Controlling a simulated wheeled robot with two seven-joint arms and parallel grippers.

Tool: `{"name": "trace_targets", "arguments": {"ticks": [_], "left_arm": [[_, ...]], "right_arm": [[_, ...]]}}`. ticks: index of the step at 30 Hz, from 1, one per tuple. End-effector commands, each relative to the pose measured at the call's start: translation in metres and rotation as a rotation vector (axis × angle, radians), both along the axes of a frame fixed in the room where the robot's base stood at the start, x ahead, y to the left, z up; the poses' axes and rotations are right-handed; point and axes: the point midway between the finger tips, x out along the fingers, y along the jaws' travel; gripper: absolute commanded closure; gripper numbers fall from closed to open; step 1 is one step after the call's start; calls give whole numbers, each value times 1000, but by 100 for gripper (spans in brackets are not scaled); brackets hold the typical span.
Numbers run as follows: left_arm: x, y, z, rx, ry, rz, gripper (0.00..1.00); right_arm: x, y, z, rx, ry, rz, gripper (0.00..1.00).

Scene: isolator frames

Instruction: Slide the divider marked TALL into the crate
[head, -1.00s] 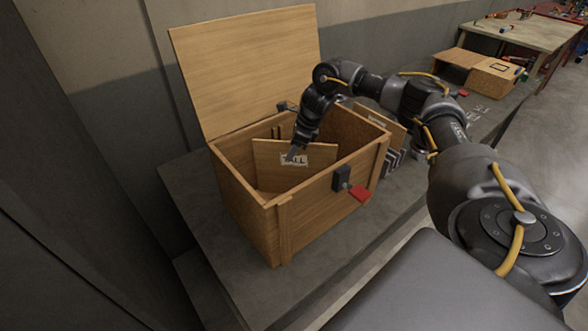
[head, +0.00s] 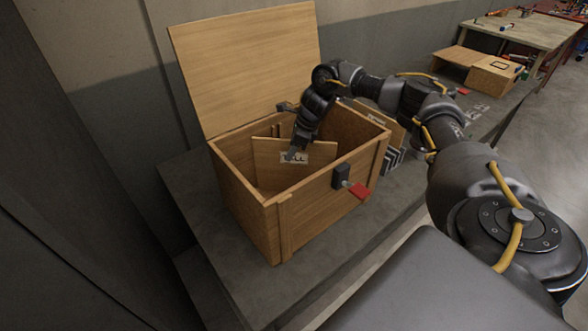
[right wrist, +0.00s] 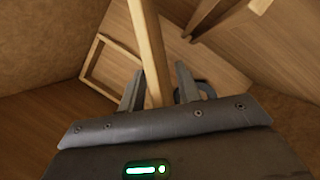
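The wooden divider marked TALL (head: 270,158) stands inside the open wooden crate (head: 325,215), its label facing the head camera. Its upper part shows; its lower edge is hidden behind the crate's near wall. My right gripper (head: 292,153) reaches down into the crate and is shut on the divider's upper edge by the label. In the right wrist view, the divider (right wrist: 148,40) runs edge-on between the two fingers (right wrist: 157,88). Thin upright slot strips (head: 277,131) show on the crate's far wall. My left gripper is out of view.
The crate's lid (head: 245,65) stands open at the back. Another labelled board (head: 385,125) and dark rack slots (head: 393,160) are just right of the crate. A wooden box (head: 492,77) stands farther right.

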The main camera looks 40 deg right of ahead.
Motion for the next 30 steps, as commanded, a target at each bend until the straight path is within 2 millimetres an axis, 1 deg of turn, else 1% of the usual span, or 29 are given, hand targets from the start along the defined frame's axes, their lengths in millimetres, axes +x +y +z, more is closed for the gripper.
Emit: {"name": "trace_targets", "arguments": {"ticks": [3, 9, 11, 30], "left_arm": [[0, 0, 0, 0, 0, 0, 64], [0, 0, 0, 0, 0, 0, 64], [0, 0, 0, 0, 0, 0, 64], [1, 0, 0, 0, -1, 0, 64]], "right_arm": [[0, 0, 0, 0, 0, 0, 68], [0, 0, 0, 0, 0, 0, 94], [0, 0, 0, 0, 0, 0, 100], [0, 0, 0, 0, 0, 0, 100]]}}
